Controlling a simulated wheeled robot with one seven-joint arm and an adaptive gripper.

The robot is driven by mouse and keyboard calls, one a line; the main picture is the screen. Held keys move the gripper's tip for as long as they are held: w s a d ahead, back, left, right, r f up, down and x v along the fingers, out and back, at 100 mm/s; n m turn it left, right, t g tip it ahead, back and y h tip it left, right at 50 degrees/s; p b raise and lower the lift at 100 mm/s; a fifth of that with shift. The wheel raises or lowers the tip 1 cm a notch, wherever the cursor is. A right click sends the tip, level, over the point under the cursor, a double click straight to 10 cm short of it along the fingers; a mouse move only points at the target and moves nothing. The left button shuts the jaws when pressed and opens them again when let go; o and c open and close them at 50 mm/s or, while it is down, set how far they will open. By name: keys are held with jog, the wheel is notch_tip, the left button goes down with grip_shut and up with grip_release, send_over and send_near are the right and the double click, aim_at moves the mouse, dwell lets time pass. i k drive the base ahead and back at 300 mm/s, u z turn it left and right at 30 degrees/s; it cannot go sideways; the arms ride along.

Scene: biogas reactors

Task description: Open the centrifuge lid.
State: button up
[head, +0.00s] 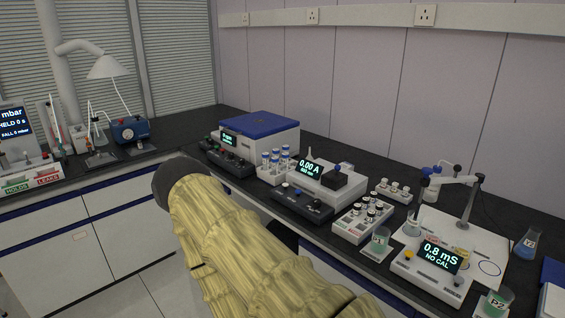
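The centrifuge (262,139) is a white box with a blue lid (258,124), standing at the back of the dark bench near the corner. The lid lies flat and looks closed. A small lit display (229,138) is on its front left face. My arm, in a yellowish ridged cover with a dark rounded end, rises from the bottom middle in front of the bench. My gripper is not visible. The dark end of the arm shows in front of and below the centrifuge, apart from it in the picture.
A dark control box (231,162) stands before the centrifuge, with a rack of blue-capped vials (275,164) to its right. A 0.00 A meter (310,170), vial rack (362,221) and conductivity station (440,258) crowd the right bench. A blue gauge device (130,130) stands left.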

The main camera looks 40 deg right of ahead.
aim_at(255, 125)
jog(key=z, duration=0.15)
jog(key=i, duration=0.3)
jog(key=z, duration=0.8)
jog(key=i, duration=0.8)
jog(key=z, duration=0.55)
